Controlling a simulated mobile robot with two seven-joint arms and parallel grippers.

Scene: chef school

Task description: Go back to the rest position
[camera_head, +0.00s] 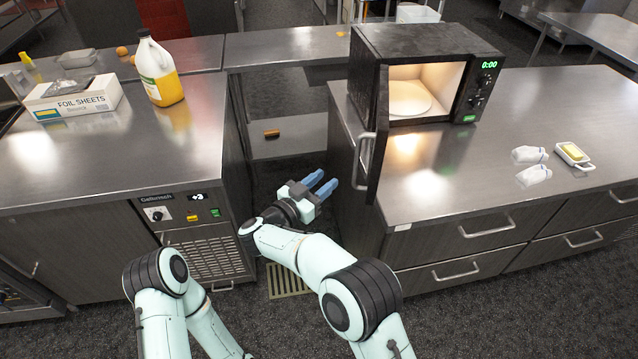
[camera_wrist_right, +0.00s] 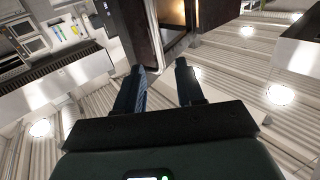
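My right gripper (camera_head: 321,184) is in front of the gap between the two counters, left of the microwave's open door. Its two blue fingers are apart with nothing between them. In the right wrist view the gripper (camera_wrist_right: 164,82) also shows its fingers spread and empty. My left arm shows at the bottom left of the head view, and its gripper is out of the picture.
The microwave (camera_head: 478,97) stands open and lit, its door (camera_head: 376,140) swung toward me. Two white bottles (camera_head: 530,155) and a small white dish (camera_head: 572,155) lie on the right counter. The left counter holds a foil box (camera_head: 75,100) and a yellow jug (camera_head: 158,72).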

